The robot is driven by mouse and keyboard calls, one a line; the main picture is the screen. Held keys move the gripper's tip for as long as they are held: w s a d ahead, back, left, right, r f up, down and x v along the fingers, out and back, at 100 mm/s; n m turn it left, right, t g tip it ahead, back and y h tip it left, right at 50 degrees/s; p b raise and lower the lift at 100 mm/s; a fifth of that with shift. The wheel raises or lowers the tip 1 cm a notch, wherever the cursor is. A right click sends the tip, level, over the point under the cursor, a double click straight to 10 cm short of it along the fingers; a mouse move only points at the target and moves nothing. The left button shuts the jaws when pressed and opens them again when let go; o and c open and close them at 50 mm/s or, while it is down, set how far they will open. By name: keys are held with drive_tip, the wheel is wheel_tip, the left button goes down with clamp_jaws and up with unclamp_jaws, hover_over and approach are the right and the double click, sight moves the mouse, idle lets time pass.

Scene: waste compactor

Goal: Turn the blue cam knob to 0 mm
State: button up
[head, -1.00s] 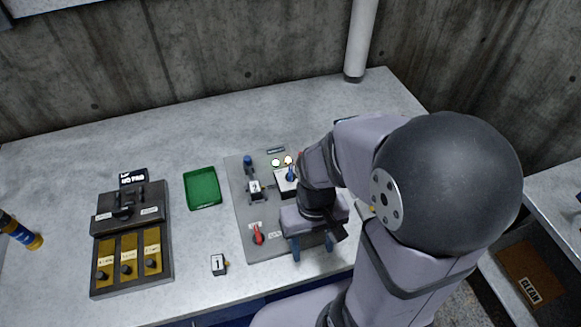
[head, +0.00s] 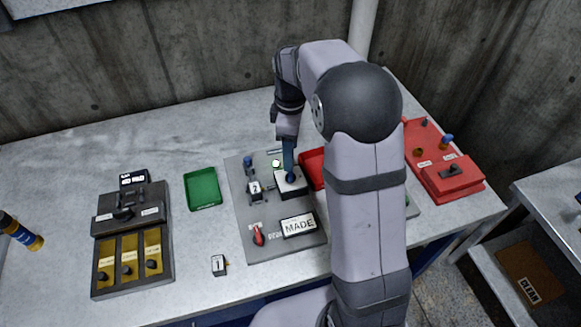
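A blue knob (head: 291,177) sits on a small white-topped block on the grey panel (head: 245,225). Its pointer direction and any mm scale are too small to read. My gripper (head: 289,162) points down from above and behind, with its blue-grey fingers just over or at the knob. The fingers overlap in this view, so I cannot tell their gap, or whether they touch the knob. A second blue-topped part (head: 248,161) stands at the panel's back left.
A green tray (head: 202,188) lies left. A red tray (head: 313,168) is close right of the knob, partly behind my arm. A red unit (head: 445,165) stands farther right.

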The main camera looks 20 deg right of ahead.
sight(291, 175)
drive_tip(key=shift+n, duration=0.5)
drive_tip(key=shift+s+f, duration=0.1)
drive_tip(key=shift+f+p, duration=1.15)
drive_tip(key=shift+f, duration=2.45)
drive_tip(key=c, duration=1.1)
